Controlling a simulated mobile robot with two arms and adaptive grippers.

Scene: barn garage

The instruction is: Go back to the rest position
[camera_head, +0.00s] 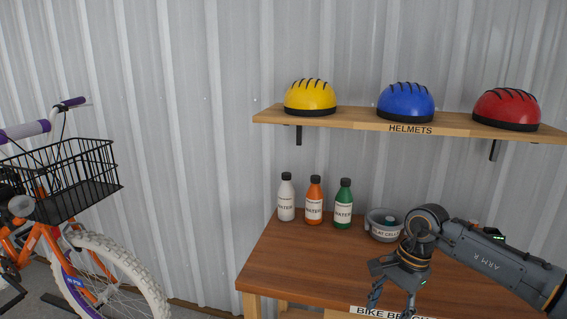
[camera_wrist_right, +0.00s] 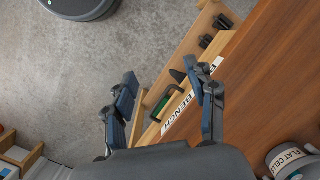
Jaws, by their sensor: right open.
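My right gripper (camera_head: 392,295) hangs over the front part of the wooden bench (camera_head: 290,262) in the head view, with its fingers pointing down. In the right wrist view its two fingers (camera_wrist_right: 163,98) are spread apart with nothing between them. The bench edge with its label strip (camera_wrist_right: 178,108) lies below the fingers. My right arm comes in from the right of the head view. My left gripper is not in view.
White, orange (camera_head: 314,202) and green bottles and a grey bowl (camera_head: 384,226) stand on the bench. Yellow, blue (camera_head: 405,103) and red helmets sit on a wall shelf (camera_head: 350,121). A bicycle with a black basket (camera_head: 75,180) stands at left. Tools show below the bench edge.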

